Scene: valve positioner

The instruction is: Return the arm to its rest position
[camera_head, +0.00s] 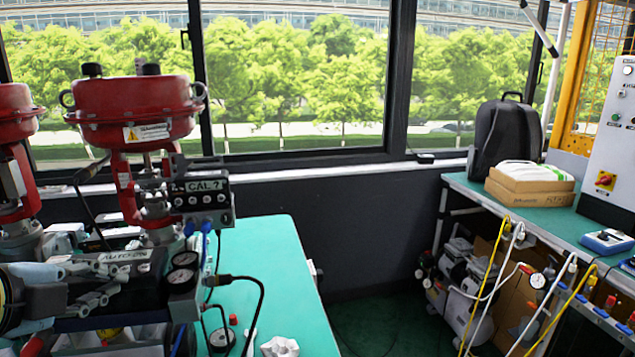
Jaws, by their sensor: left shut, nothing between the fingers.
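The red valve actuator (133,100) stands on the left bench, with a yellow warning label on its front. The positioner (203,200) is fixed at its right side, and its display reads "CAL ?". Two pressure gauges (182,268) sit below it. My left gripper (108,285) is at the lower left, in front of the valve's lower part, shut and empty. Clutter behind it makes its fingertips hard to separate from the background. I cannot tell whether it touches anything. My right gripper is not in view.
A second red actuator (16,115) is cut off at the left edge. The green bench top (270,250) is mostly clear right of the positioner, with a black cable and small white parts. A right bench (545,215) carries a backpack (505,135) and boxes (530,187).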

